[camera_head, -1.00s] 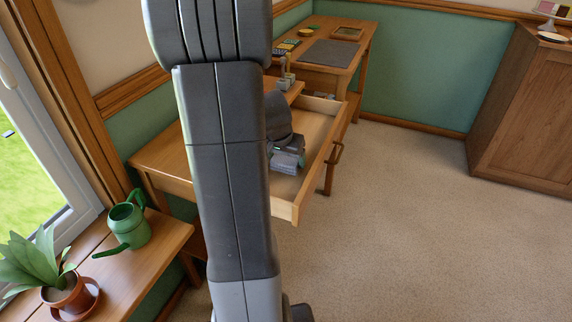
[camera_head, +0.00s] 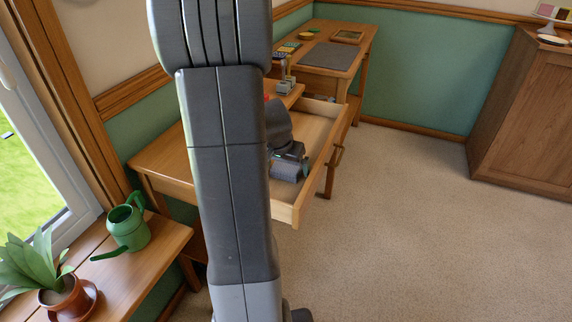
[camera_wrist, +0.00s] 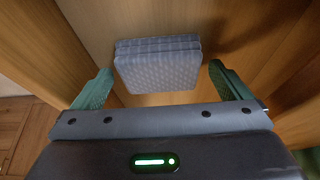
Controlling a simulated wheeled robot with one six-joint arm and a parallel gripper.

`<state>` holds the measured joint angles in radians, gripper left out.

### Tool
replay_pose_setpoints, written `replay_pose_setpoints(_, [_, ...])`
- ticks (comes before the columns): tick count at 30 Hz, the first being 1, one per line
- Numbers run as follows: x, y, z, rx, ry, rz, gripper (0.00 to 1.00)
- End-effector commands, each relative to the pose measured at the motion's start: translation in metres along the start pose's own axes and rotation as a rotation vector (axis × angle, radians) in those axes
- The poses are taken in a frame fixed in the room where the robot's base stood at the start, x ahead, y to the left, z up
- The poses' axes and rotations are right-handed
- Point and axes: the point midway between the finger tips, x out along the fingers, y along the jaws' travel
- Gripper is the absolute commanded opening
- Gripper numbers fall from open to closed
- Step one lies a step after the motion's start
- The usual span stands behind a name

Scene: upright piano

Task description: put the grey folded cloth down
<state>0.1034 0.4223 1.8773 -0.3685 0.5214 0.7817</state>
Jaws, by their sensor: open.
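The grey folded cloth (camera_wrist: 158,66) lies on the bottom of an open wooden drawer, ahead of my gripper in the wrist view. My gripper (camera_wrist: 158,88) is open, with one green finger on each side of the cloth's near part and a gap to the cloth on both sides. In the head view my gripper (camera_head: 289,170) is low inside the drawer (camera_head: 318,150). Part of the cloth may show below it there, but it is too small to tell apart from the gripper.
The drawer's walls stand close around my gripper. Behind is a wooden desk (camera_head: 345,72) with a grey mat (camera_head: 328,56). A green watering can (camera_head: 128,230) and a potted plant (camera_head: 68,298) stand at the left. The carpet (camera_head: 400,230) at the right is clear.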

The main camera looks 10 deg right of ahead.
Motion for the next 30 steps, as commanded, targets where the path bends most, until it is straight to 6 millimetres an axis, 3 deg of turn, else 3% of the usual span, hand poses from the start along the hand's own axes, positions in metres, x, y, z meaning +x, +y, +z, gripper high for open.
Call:
replay_pose_setpoints(16, [-0.105, -0.001, -0.002, -0.001, 0.003, -0.002, 0.97])
replay_pose_setpoints(21, [-0.119, 0.000, -0.001, 0.000, 0.001, -0.001, 0.97])
replay_pose_setpoints(30, [-0.121, 0.000, 0.000, 0.000, 0.000, 0.000, 0.97])
